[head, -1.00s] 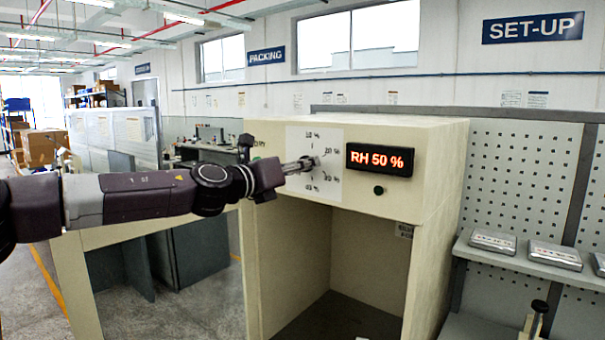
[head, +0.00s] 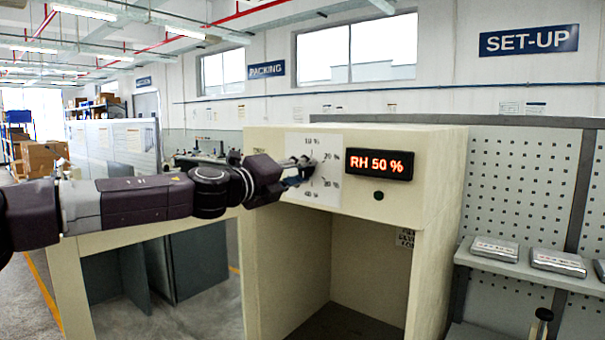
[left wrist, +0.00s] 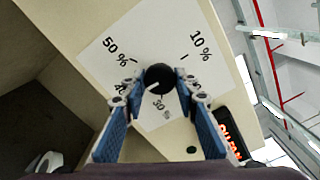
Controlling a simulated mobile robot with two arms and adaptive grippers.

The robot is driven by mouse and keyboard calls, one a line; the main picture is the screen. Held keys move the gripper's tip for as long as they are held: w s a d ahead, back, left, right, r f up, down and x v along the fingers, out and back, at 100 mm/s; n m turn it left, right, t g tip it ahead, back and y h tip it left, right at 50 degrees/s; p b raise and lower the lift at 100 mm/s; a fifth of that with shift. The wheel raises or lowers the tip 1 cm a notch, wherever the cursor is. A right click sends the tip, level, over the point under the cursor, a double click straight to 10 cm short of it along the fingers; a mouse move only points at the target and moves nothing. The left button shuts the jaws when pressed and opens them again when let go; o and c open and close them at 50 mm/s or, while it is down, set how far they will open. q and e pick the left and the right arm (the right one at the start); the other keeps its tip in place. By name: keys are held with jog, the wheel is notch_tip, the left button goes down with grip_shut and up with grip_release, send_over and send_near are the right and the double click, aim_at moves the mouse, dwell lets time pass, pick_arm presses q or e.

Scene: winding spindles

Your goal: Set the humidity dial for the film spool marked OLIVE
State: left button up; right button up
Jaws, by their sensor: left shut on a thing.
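A white dial plate (head: 325,190) with percent marks is on the upper front of a cream cabinet (head: 437,185). In the left wrist view the round black dial knob (left wrist: 158,73) bears a short white line slanting toward the lower left. My left gripper (head: 305,172) is at the plate, and in the wrist view its blue-padded fingers (left wrist: 158,88) are on either side of the knob, shut on it. They partly cover the marks. The display (head: 380,164) reads RH 50 %. I see no spool marked OLIVE. My right gripper is not in view.
A black button (head: 378,195) is below the display. The cabinet's lower front is an open bay (head: 365,260). A small notice (head: 405,237) hangs at the bay's upper right. A shelf (head: 490,260) with flat metal cases stands at right by the pegboard (head: 520,180).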

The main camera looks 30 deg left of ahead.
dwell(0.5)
pick_arm(q)
jog(key=o, duration=1.1)
jog(key=shift+s, duration=0.1)
jog(key=shift+s+a, duration=0.15)
jog(key=shift+s, duration=1.8)
jog(key=shift+s+a, duration=0.2)
jog(key=shift+s, duration=1.8)
jog(key=shift+s+a, duration=0.15)
jog(key=shift+s, duration=1.8)
